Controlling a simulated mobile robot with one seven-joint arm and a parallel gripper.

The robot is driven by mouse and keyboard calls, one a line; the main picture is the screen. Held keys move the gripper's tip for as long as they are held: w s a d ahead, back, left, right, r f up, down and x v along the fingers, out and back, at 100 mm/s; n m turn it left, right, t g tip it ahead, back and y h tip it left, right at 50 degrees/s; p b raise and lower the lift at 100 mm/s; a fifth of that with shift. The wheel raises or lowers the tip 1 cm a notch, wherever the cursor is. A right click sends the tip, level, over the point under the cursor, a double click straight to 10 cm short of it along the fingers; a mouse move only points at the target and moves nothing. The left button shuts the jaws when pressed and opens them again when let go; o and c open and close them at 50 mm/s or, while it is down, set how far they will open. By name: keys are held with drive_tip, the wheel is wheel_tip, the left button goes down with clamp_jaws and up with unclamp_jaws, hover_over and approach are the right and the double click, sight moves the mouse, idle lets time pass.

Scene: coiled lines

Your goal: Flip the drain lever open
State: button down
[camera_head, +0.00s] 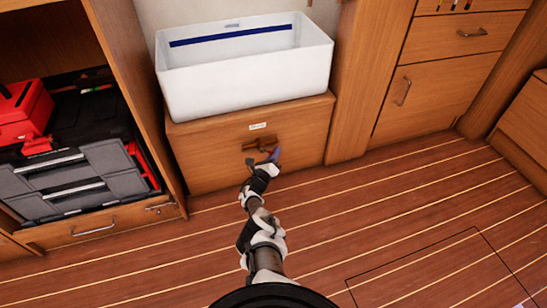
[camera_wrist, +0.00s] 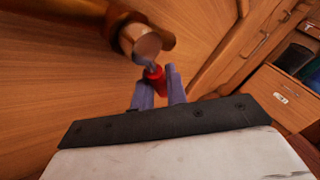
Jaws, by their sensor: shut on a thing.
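The drain lever shows a red handle (camera_wrist: 154,76) in the wrist view, at a round metal valve end (camera_wrist: 141,42) on a brass-coloured pipe (camera_wrist: 120,22). My gripper (camera_wrist: 158,86) has its two bluish fingers on either side of the red handle, shut on it. In the head view my gripper (camera_head: 269,161) reaches the front of the wooden box below the white tub, just under the small label (camera_head: 258,126). The lever itself is mostly hidden there by my gripper. I cannot tell the lever's exact angle.
A white tub (camera_head: 245,80) with a blue stripe sits on the wooden box (camera_head: 205,150). Tool cases (camera_head: 85,180) and a red box (camera_head: 25,110) fill an open cabinet at left. Wooden cabinets (camera_head: 430,100) stand at right. The plank floor (camera_head: 400,210) is clear.

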drive_tip(key=shift+d+r+n+t, duration=0.2)
drive_tip(key=shift+r+n+t, duration=0.1)
drive_tip(key=shift+n+t, duration=0.25)
drive_tip(key=c, duration=1.4)
unclamp_jaws()
drive_tip(key=p+v, duration=0.6)
drive_tip(key=v, duration=0.7)
drive_tip(key=shift+s+a, duration=0.2)
drive_tip(key=shift+s, duration=0.1)
